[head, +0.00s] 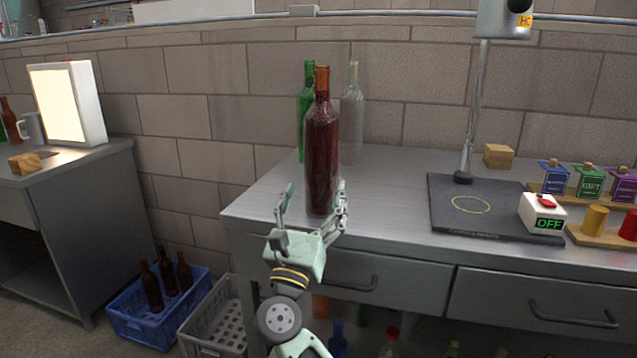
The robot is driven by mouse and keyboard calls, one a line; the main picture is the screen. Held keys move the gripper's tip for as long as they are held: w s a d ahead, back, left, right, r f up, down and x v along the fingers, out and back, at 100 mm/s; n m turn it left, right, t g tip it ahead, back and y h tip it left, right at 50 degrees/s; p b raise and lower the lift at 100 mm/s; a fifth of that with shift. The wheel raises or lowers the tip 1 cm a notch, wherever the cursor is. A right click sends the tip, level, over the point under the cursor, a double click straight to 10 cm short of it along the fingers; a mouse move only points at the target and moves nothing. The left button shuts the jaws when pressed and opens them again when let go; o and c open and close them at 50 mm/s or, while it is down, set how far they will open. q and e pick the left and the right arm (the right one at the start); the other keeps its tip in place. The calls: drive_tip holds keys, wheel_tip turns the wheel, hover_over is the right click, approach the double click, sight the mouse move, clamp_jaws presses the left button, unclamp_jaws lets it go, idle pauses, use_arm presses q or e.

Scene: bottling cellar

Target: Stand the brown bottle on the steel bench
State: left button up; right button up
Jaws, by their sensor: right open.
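The brown bottle (321,150) stands upright at the front left of the steel bench (390,205). Its base appears to rest on the bench top, near the front edge. My right gripper (312,192) is open, with one finger on each side of the bottle's lower part. I cannot tell whether either finger touches the glass. A green bottle (304,95) and a clear bottle (352,115) stand close behind the brown one. My left gripper is not in view.
A black pad (445,215) with a post stands right of the bottles, beside an OFF switch box (542,213). A wooden block (498,156) and small coloured items are farther right. A blue crate (128,322) and a grey crate (205,325) sit on the floor.

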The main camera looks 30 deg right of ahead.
drive_tip(key=s+a+f+n+t+y, duration=0.3)
drive_tip(key=a+n+t+y, duration=0.2)
drive_tip(key=a+n+y, duration=0.75)
drive_tip(key=s+a+f+n+t+y, duration=0.3)
drive_tip(key=a+n+y, duration=0.55)
drive_tip(key=n, duration=0.65)
drive_tip(key=s+a+f+n+g+y, duration=0.1)
drive_tip(key=a+f+n+g+y, duration=0.35)
drive_tip(key=f+n, duration=0.4)
drive_tip(key=s+d+f+n+g+h, duration=0.1)
drive_tip(key=s+f+n+g, duration=0.35)
drive_tip(key=f, duration=0.55)
drive_tip(key=s+d+f+n+g+h, duration=0.1)
drive_tip(key=s+f+n+g, duration=0.4)
drive_tip(key=f, duration=0.4)
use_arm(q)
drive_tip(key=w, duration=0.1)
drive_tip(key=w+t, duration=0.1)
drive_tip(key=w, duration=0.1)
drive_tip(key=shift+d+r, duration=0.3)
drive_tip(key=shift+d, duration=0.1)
use_arm(e)
drive_tip(key=s+d+f+n+g+h, duration=0.2)
drive_tip(key=s+d+f+g+h, duration=0.2)
drive_tip(key=s+d+f, duration=0.3)
drive_tip(key=s+d, duration=0.1)
drive_tip(key=s, duration=0.4)
drive_tip(key=shift+d+f+g, duration=0.15)
drive_tip(key=shift+g, duration=0.15)
drive_tip(key=shift+n, duration=0.25)
